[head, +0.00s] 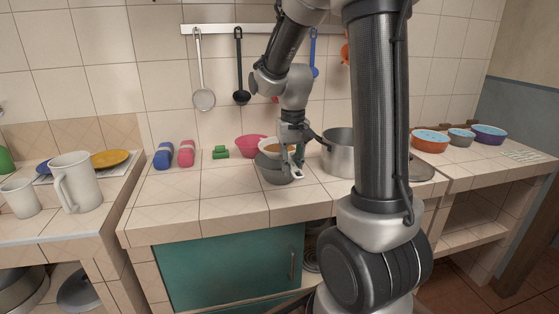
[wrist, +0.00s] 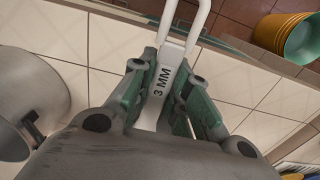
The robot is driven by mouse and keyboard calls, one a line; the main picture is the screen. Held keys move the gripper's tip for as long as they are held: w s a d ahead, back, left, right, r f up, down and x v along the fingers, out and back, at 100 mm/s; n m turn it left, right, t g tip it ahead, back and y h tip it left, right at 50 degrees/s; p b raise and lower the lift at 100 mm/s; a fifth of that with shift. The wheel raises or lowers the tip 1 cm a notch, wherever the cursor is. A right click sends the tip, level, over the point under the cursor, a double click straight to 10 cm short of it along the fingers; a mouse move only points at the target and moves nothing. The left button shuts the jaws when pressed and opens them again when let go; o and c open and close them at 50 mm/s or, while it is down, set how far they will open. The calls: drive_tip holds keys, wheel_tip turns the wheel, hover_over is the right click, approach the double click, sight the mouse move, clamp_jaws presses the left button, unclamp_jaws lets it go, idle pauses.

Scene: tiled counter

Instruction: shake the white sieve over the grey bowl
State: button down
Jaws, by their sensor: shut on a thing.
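My gripper (head: 295,167) is shut on the flat white handle of the white sieve (head: 263,147), beside the pot. The handle, marked "3 MM", lies between my fingers (wrist: 164,92) in the wrist view, with its open loop end at the top. The sieve's basket is above the grey bowl (head: 276,173) and holds something orange-brown. The grey bowl stands on the tiled counter. My fingers partly cover the bowl's right side. In the wrist view, the basket and the grey bowl are hidden.
A metal pot (head: 340,158) stands close to the right of my gripper. A pink bowl (head: 249,143) is just behind the grey bowl. Utensils hang on the wall rail (head: 220,29). The counter's front left is clear.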

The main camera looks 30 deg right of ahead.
drive_tip(key=shift+r, duration=2.5)
drive_tip(key=shift+s, duration=0.1)
